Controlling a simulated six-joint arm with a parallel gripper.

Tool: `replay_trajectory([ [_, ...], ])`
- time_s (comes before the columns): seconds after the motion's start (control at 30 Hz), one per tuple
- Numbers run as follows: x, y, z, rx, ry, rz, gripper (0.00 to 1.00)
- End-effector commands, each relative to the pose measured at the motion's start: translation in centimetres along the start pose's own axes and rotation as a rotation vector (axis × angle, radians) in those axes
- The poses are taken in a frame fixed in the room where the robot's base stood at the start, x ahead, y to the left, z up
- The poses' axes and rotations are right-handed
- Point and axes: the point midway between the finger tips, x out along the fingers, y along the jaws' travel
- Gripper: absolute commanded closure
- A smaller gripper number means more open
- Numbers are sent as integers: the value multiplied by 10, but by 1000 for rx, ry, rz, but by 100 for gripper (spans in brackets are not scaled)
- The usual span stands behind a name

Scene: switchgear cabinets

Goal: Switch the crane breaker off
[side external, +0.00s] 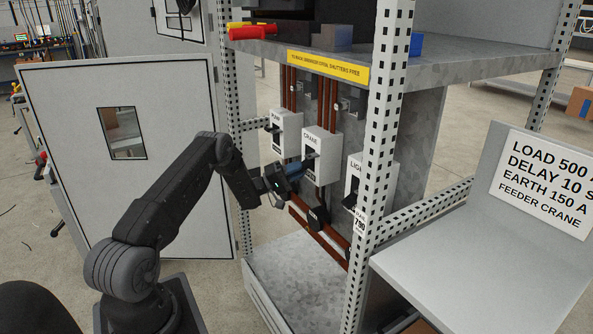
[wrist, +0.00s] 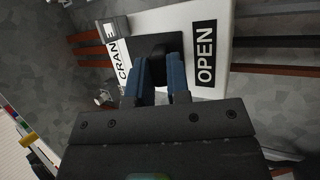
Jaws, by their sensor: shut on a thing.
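The crane breaker (side external: 321,145) is a white box labelled CRANE, the middle one of three in the open cabinet. In the wrist view the breaker's white face (wrist: 218,22) carries the labels CRANE and OPEN. Its black handle (wrist: 168,44) sits between those labels. My gripper (side external: 303,166) reaches the breaker's front from the left. In the wrist view its two blue fingers (wrist: 160,72) are shut on the handle, one on each side. The fingers and gripper body hide part of the handle, and its exact angle is hard to tell.
A breaker with a partly hidden label (side external: 286,130) hangs to the left and a light breaker (side external: 354,180) to the right. A perforated post (side external: 385,130) stands in front at the right. A shelf (side external: 470,68) lies above. The open cabinet door (side external: 70,170) is behind my arm.

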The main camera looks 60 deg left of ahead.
Motion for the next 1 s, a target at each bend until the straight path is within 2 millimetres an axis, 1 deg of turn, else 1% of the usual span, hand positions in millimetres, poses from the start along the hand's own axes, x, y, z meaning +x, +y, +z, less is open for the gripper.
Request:
replay_trajectory([
  [0.2,0,0,-1,1,0,-1,100],
  [0.23,0,0,-1,1,0,-1,81],
  [0.4,0,0,0,0,0,-1,65],
  [0.5,0,0,0,0,0,-1,57],
  [0.77,-2,0,0,-1,0,-2,57],
  [0.87,-11,0,-1,-1,1,-2,57],
  [0.97,-27,0,-1,-1,3,-3,57],
  [1.0,-36,0,-1,0,4,-3,57],
])
